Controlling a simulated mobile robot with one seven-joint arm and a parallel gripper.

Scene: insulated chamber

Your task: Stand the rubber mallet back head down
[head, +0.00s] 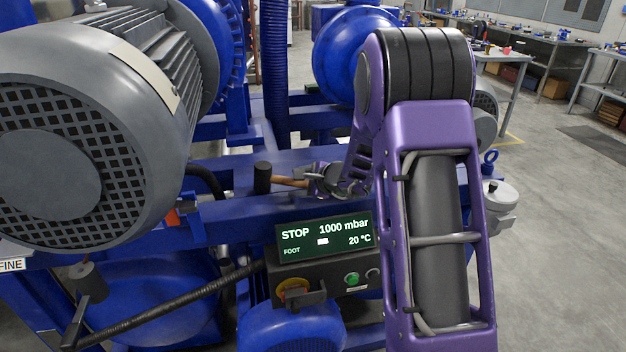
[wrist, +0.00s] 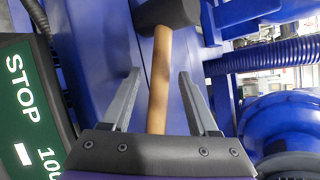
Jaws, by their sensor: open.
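The rubber mallet has a black cylindrical head (head: 262,178) and a light wooden handle (head: 290,182). In the head view it is at the blue frame beam, its head at the left and its handle running right, roughly level, toward my gripper (head: 314,179). In the wrist view the black head (wrist: 166,12) is at the top, beyond the fingertips. The handle (wrist: 160,80) runs down between the two fingers of my gripper (wrist: 158,76), with a gap on each side. My gripper is open. The handle's end is hidden behind the gripper body.
A control box with a lit display (head: 325,236) stands just in front of the beam, and close at the left in the wrist view (wrist: 25,100). A large grey motor (head: 75,140) fills the left. A blue ribbed hose (head: 275,60) rises behind. Open floor (head: 560,200) lies right.

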